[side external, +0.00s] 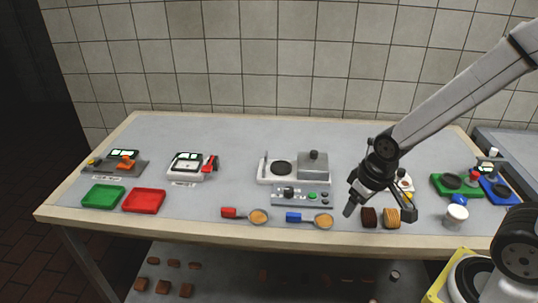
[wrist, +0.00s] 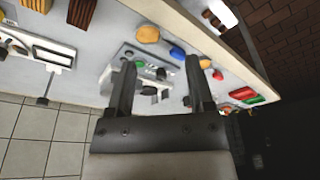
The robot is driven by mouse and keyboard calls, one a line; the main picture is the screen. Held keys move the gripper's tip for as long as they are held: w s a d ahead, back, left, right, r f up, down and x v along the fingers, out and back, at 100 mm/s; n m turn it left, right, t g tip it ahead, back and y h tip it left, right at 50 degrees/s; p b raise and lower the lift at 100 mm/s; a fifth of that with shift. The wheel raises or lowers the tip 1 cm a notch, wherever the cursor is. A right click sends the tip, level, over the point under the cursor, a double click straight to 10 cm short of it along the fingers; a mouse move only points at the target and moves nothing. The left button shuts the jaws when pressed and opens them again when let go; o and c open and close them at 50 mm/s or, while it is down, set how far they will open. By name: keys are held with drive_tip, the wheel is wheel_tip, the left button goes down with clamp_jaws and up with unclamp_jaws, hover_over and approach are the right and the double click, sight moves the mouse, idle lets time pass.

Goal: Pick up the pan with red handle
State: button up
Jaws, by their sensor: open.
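The pan with the red handle (side external: 230,212) lies near the table's front edge, its round tan-filled end (side external: 259,217) pointing right. In the wrist view its tan end (wrist: 205,63) and red handle (wrist: 217,74) show beside the right finger. A similar pan with a blue handle (side external: 308,218) lies to its right; it also shows in the wrist view (wrist: 177,52). My gripper (side external: 379,211) is open and empty, to the right of both pans, near the dark and tan bread-like blocks. In the wrist view my fingers (wrist: 161,64) are spread apart.
A dark block (side external: 369,217) and a striped tan block (side external: 392,218) stand by my gripper. A stove unit (side external: 278,181) with a grey box is behind the pans. Green (side external: 103,196) and red (side external: 144,201) trays lie left. The table between red tray and red-handled pan is clear.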

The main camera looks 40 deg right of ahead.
drive_tip(key=shift+w, duration=0.1)
drive_tip(key=n+y, duration=0.3)
drive_tip(key=n, duration=0.6)
approach(230, 209)
drive_tip(key=shift+w+a+f+t, duration=0.1)
drive_tip(key=shift+f+t, duration=0.05)
drive_tip(key=shift+f, duration=0.35)
drive_tip(key=shift+w+f+t, duration=0.1)
drive_tip(key=shift+f+t, duration=0.05)
drive_tip(key=shift+f, duration=0.35)
drive_tip(key=shift+x, duration=1.35)
drive_tip(key=shift+s+x, duration=0.15)
drive_tip(key=shift+x, duration=0.6)
drive_tip(key=shift+s+x, duration=0.1)
drive_tip(key=shift+x, duration=1.75)
drive_tip(key=shift+a, duration=0.1)
clamp_jaws()
